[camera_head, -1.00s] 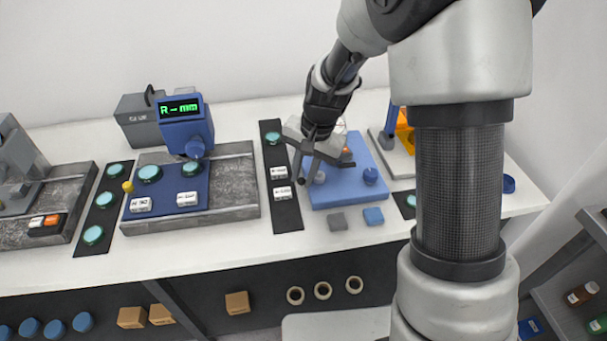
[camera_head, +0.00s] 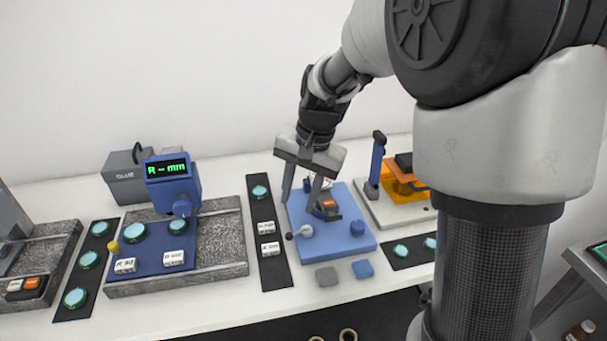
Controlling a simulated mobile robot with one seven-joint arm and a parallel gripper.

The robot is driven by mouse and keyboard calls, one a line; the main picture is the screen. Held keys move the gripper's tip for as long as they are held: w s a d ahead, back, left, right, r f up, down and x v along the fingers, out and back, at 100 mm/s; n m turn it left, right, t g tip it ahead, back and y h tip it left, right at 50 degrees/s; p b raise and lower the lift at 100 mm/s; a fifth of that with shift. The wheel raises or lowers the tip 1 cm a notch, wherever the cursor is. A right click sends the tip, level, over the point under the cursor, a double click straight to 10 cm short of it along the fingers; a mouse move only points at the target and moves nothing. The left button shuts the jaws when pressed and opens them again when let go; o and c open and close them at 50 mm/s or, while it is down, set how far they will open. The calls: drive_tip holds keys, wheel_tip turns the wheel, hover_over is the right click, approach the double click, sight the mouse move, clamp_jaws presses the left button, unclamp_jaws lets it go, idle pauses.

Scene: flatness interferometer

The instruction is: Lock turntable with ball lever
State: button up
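A blue base plate (camera_head: 348,239) lies on the bench, right of the middle. A small lever with a dark ball end (camera_head: 290,236) and a pale rounded hub (camera_head: 306,230) sits near its front left. A dark and orange part (camera_head: 326,207), possibly on the turntable, sits toward the middle and is partly hidden by my gripper. A blue knob (camera_head: 357,228) stands at the right of the plate. My gripper (camera_head: 302,203) is open and empty, pointing down over the plate's left side. Its fingertips appear above and behind the ball lever, apart from it.
Grey and blue small blocks (camera_head: 327,276) lie in front of the plate. A dark strip with labelled tags (camera_head: 271,272) lies to its left, beside an instrument with a green display (camera_head: 168,169). An orange fixture with an upright blue handle (camera_head: 377,158) stands at the right.

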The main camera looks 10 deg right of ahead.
drive_tip(key=v, duration=0.5)
drive_tip(key=shift+r, duration=0.4)
drive_tip(key=s+d+r+n+t+h+p, duration=0.1)
drive_tip(key=s+d+r+n+t+p, duration=0.1)
drive_tip(key=s+r, duration=0.4)
drive_tip(key=s+d+r+n+t+h+p, duration=0.1)
drive_tip(key=s+d+r+p, duration=0.4)
drive_tip(key=s, duration=0.9)
drive_tip(key=r+n+t, duration=0.1)
drive_tip(key=n, duration=0.1)
drive_tip(key=shift+d+r+n, duration=0.15)
drive_tip(key=shift+n, duration=0.15)
